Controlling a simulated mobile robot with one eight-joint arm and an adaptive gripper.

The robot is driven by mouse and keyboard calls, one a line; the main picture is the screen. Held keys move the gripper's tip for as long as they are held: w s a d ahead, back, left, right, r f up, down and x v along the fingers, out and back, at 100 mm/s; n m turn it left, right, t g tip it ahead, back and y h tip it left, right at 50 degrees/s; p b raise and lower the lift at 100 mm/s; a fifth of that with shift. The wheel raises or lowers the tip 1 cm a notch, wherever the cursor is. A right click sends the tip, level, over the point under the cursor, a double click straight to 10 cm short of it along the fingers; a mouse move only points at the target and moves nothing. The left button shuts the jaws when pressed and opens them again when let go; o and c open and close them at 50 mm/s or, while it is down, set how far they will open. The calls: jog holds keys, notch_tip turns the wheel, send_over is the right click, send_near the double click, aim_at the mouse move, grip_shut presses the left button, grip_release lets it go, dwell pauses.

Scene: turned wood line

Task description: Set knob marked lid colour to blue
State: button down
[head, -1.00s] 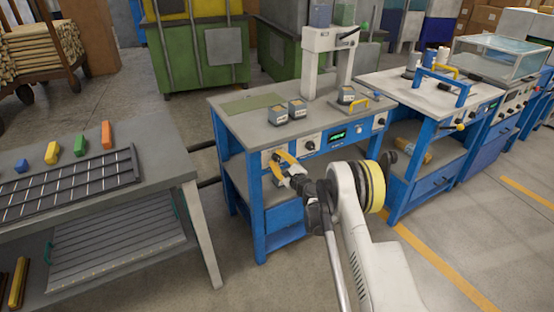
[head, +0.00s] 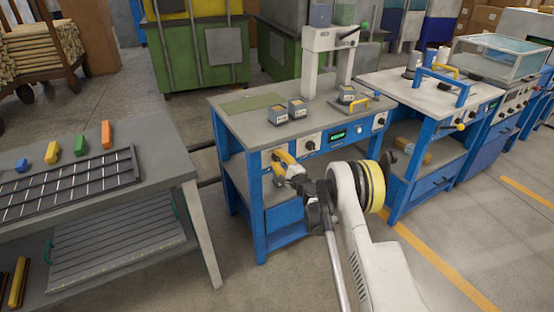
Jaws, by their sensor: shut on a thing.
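My gripper (head: 280,164), with yellow fingers, is at the left knob position on the front panel of the blue workbench (head: 226,136). It is shut on the knob there, which the fingers hide almost wholly. The knob's label and pointer are too small and covered to read. A second dark knob (head: 310,145) sits to the right on the same panel, apart from my gripper. A green-lit display (head: 338,136) is further right on the panel.
Two small boxes (head: 278,114) and (head: 297,108) and a green mat (head: 250,103) lie on the bench top. A white press (head: 312,62) stands behind. A grey table (head: 165,143) with coloured blocks is at the left.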

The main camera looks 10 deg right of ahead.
jog(key=c, duration=1)
grip_release()
jog(key=shift+a, duration=0.1)
jog(key=shift+c, duration=0.2)
jog(key=v, duration=0.7)
jog(key=shift+s, duration=0.25)
jog(key=shift+r, duration=0.1)
